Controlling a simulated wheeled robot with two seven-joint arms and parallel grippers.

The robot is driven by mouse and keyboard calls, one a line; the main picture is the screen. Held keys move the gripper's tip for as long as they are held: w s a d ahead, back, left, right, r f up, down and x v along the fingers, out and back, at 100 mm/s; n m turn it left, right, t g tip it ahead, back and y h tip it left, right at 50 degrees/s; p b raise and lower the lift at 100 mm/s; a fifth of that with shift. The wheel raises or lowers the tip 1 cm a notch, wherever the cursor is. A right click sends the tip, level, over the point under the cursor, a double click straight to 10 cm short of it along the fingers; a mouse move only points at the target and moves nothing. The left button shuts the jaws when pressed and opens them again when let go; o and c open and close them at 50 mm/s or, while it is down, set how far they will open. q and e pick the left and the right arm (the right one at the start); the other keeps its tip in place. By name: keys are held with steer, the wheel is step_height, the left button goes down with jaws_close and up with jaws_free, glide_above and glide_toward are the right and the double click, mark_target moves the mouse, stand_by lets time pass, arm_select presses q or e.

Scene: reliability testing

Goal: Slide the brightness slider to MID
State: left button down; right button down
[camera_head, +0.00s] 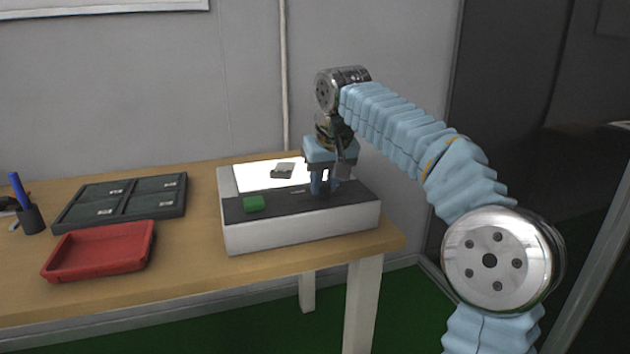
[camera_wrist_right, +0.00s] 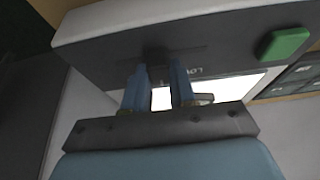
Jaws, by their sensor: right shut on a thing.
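The light box (camera_head: 300,229) is a white case with a dark control strip along its front and a bright lit panel (camera_head: 252,177) on top. A small dark slider knob (camera_wrist_right: 156,56) sits on the strip in the right wrist view. My right gripper (camera_head: 322,190) points down at the right part of the strip. Its blue fingers (camera_wrist_right: 158,76) are shut on the knob. A label beside the knob, partly covered by the fingers, appears to read LOW. In the head view the fingers hide the knob. My left gripper is in neither view.
A green button (camera_head: 253,204) is at the strip's left end. A small grey piece (camera_head: 283,170) lies on the lit panel. A red tray (camera_head: 100,250), a dark compartment tray (camera_head: 122,201) and a pen cup (camera_head: 32,218) stand to the left on the wooden table (camera_head: 190,262).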

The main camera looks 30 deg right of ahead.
steer(key=c, duration=0.9)
jaws_free()
steer(key=p+v, duration=0.4)
steer(key=v, duration=0.9)
steer(key=shift+s+a+r, duration=0.1)
steer(key=shift+s+r, duration=0.1)
steer(key=shift+r, duration=0.1)
